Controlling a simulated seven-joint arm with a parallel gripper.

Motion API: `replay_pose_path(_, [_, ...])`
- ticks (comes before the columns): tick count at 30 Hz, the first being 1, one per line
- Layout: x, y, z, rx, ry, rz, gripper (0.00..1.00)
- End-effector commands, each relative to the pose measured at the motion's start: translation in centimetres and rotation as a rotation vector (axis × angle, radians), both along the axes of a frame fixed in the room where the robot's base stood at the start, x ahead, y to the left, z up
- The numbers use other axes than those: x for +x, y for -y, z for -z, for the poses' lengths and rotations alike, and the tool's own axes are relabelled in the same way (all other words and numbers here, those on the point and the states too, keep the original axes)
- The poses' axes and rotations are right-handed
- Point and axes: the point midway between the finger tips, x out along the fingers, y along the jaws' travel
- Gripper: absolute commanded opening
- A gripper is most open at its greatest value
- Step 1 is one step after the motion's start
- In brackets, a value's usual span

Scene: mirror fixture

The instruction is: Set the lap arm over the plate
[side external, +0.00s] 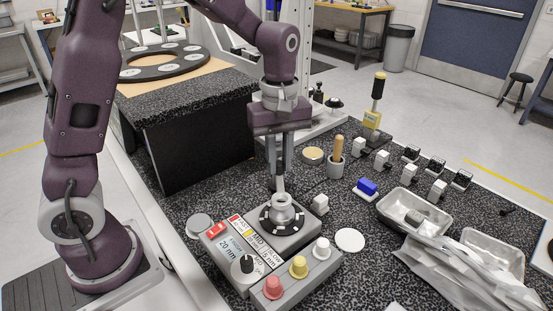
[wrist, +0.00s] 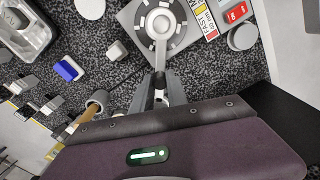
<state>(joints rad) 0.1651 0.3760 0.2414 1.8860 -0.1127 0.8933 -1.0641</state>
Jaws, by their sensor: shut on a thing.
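The round plate (side external: 267,222) is dark with white marks around its rim, set in a grey machine housing (side external: 302,240). In the wrist view the plate (wrist: 180,38) is at the top centre. The lap arm (wrist: 160,58) is a light grey bar ending in a round white head (wrist: 160,22), which appears over the middle of the plate. In the side view the head (side external: 283,203) overlaps the plate; I cannot tell whether it touches. My gripper (side external: 279,183) points down and is shut on the lap arm's near end. Its fingers (wrist: 160,88) partly hide that end.
A labelled panel (side external: 245,250) with a red switch and black knob adjoins the housing. Red, yellow and white caps (side external: 299,267) stand in front. A cup with a wooden-handled tool (side external: 336,165), a blue block (side external: 366,187) and metal trays (side external: 412,212) lie right. A black raised block (side external: 200,140) stands left.

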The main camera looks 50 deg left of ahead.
Motion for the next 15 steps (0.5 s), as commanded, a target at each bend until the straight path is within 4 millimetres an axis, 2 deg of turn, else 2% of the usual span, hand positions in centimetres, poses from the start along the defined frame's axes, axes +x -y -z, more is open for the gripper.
replay_pose_path(14, [0.14,0.06,-0.08,-0.001,0.004,-0.011,0.00])
replay_pose_path(15, [0.14,0.06,-0.08,-0.001,0.004,-0.011,0.26])
